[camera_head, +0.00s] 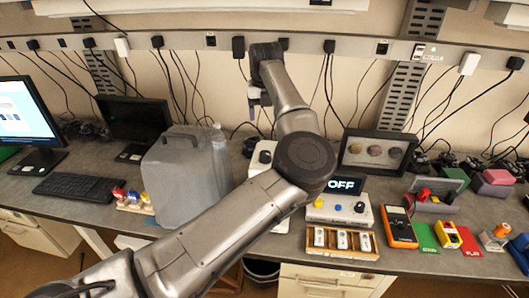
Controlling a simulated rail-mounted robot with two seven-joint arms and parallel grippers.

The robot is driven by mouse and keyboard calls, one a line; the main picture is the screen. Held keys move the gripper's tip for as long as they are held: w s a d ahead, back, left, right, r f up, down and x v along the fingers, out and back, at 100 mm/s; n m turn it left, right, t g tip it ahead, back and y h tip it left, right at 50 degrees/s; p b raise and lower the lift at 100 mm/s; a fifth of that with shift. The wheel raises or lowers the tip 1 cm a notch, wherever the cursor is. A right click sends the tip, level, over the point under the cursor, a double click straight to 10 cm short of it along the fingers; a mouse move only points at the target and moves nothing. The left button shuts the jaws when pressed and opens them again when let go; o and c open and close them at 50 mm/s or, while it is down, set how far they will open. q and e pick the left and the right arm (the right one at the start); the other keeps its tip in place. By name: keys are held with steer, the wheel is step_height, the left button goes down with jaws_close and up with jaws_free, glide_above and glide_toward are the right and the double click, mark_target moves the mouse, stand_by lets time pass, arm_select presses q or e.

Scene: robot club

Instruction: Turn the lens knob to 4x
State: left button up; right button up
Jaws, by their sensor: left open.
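A white control box (338,212) stands on the bench right of centre. A white unit with a dark knob (265,157) is partly hidden behind my left arm. No readable 4x mark shows, so I cannot tell which knob is the lens knob. My left gripper (254,103) is open, small in view and partly hidden by its wrist. It is raised near the back wall, apart from both knobs. My right gripper is out of view.
A large grey translucent case (183,178) stands left of my arm. A wooden tray (342,243), an orange multimeter (399,226) and a framed display (377,152) crowd the right. A keyboard (80,187) and monitors are left. Cables hang along the wall.

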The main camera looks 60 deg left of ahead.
mark_target(265, 153)
arm_select(q)
steer(key=shift+h, duration=0.4)
steer(key=f, duration=0.4)
steer(key=f+p, duration=0.1)
steer(key=f, duration=0.4)
steer(key=d+f+p, duration=0.1)
steer(key=f, duration=0.3)
steer(key=shift+s+d+f, duration=0.1)
steer(key=shift+s+f, duration=0.1)
steer(key=shift+f, duration=0.2)
steer(key=shift+c, duration=0.5)
